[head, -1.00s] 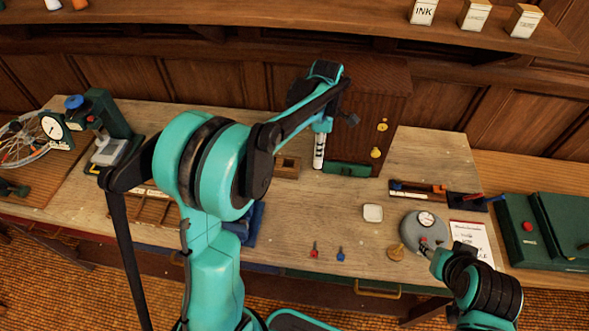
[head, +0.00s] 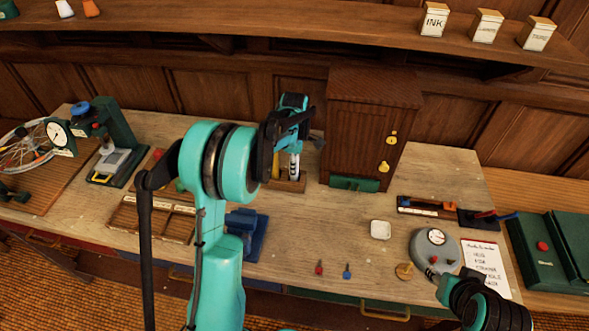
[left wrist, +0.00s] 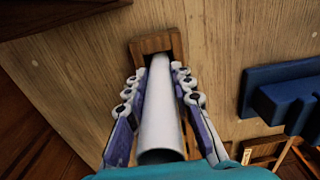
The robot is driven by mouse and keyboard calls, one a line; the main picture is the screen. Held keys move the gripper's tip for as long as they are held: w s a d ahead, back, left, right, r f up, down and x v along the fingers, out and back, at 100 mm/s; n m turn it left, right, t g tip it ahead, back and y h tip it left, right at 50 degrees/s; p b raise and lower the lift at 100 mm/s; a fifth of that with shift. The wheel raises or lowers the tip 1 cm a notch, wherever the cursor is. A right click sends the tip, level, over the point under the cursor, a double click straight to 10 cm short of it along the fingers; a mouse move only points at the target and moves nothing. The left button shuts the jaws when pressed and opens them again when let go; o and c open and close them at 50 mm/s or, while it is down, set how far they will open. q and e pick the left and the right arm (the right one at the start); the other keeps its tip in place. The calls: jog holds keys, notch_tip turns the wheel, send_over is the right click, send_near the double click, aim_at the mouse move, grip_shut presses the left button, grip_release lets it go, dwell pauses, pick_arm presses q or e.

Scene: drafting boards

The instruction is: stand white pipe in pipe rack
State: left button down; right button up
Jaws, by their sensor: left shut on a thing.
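The white pipe (head: 295,168) is upright in my left gripper (head: 292,148), beside the brown cabinet in the head view. In the left wrist view the white pipe (left wrist: 160,115) lies between the two fingers of my left gripper (left wrist: 159,82), which is shut on it. The wooden pipe rack (head: 291,186) is directly below. Its opening shows in the left wrist view on the rack (left wrist: 172,42), and the pipe's far end reaches it. How deep the end sits is hidden. My right gripper (head: 434,277) is low at the right, its fingers too small to judge.
The brown cabinet (head: 365,130) stands close right of the rack, with a green box (head: 355,184) at its foot. A blue block (head: 247,235) and a wooden tray (head: 150,222) lie nearer. A white dish (head: 380,230) sits on open table.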

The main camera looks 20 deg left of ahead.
pick_arm(q)
jog(key=shift+f, duration=0.25)
jog(key=c, duration=1.3)
grip_release()
